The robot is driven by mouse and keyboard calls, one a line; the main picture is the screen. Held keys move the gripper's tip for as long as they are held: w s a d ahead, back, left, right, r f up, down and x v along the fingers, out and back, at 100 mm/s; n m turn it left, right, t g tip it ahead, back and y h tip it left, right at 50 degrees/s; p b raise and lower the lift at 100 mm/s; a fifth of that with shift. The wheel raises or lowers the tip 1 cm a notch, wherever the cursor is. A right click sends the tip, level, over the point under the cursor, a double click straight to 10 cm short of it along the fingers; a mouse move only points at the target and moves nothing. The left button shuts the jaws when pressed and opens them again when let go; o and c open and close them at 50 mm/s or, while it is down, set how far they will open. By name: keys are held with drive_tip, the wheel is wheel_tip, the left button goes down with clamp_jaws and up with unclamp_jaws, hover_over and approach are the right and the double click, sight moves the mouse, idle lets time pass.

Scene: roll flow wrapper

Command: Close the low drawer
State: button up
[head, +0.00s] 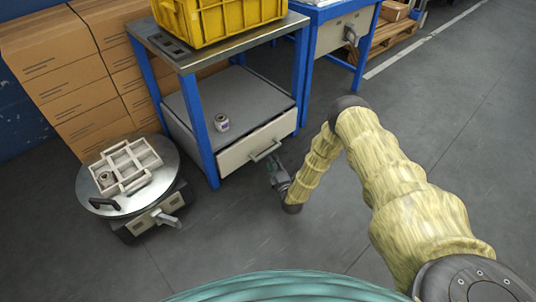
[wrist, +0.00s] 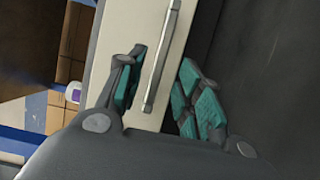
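The low drawer has a cream front (head: 240,152) between the blue legs of a workbench, near the floor. Its bar handle (head: 265,151) also shows in the wrist view (wrist: 162,62). I cannot tell how far the drawer stands out. My gripper (head: 275,165) is just in front of the handle, at its right end. In the wrist view, its teal-padded fingers (wrist: 163,60) are spread, with the handle seen between them. Nothing is held, and contact with the handle cannot be made out.
A small jar (head: 222,123) stands on the grey surface behind the drawer front. A yellow crate (head: 225,18) sits on the bench top. A round table (head: 95,190) with a divided tray (head: 128,165) stands at left. Cardboard boxes (head: 55,60) are stacked behind. The floor at right is clear.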

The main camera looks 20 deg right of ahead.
sight(268, 150)
drive_tip(key=shift+w+d+b, duration=0.1)
drive_tip(key=shift+w+b, duration=1.05)
drive_tip(key=shift+w, duration=2.25)
clamp_jaws()
